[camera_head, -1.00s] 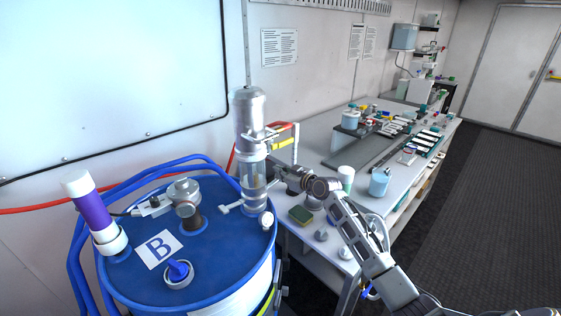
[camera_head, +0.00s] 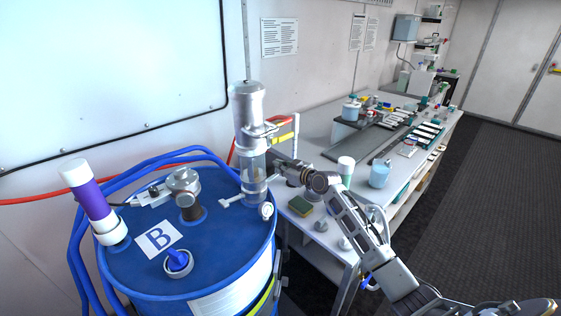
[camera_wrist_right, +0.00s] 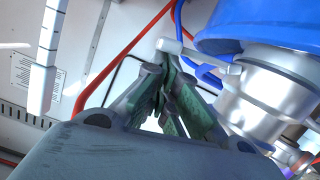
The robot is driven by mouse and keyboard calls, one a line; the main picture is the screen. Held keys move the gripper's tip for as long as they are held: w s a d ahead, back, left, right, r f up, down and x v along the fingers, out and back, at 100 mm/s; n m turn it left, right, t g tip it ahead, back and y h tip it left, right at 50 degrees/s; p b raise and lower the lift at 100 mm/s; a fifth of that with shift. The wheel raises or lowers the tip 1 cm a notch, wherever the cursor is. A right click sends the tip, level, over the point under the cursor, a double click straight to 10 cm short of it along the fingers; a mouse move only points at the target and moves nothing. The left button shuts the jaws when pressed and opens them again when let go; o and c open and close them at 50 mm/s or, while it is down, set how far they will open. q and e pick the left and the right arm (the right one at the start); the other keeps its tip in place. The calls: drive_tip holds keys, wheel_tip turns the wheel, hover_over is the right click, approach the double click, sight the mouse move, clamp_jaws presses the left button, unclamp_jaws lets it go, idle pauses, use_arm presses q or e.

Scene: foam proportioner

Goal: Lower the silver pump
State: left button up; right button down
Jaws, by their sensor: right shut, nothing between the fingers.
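The silver pump (camera_head: 250,105) stands upright on the blue drum (camera_head: 220,250). It has a silver top, a clear middle section and a small side handle near its base. My right gripper (camera_head: 274,157) is just right of the pump's middle, with its fingertips partly hidden beside it. In the right wrist view, the right gripper's green-padded fingers (camera_wrist_right: 165,80) are shut and empty. A silver cylindrical pump part (camera_wrist_right: 265,100) with a side handle shows right of them; I cannot tell whether they touch. My left gripper is not in view.
Red hose (camera_head: 40,208) crosses the wall.

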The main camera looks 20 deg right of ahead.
drive_tip(key=shift+a+r+p, duration=0.15)
drive_tip(key=shift+r+p, duration=0.8)
drive_tip(key=shift+r, duration=0.35)
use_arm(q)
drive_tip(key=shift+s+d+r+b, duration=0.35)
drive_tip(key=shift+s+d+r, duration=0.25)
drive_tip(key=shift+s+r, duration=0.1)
use_arm(e)
drive_tip(key=r+v, duration=0.1)
drive_tip(key=v, duration=0.9)
drive_tip(key=shift+s, duration=0.15)
drive_tip(key=shift+a+r, duration=0.1)
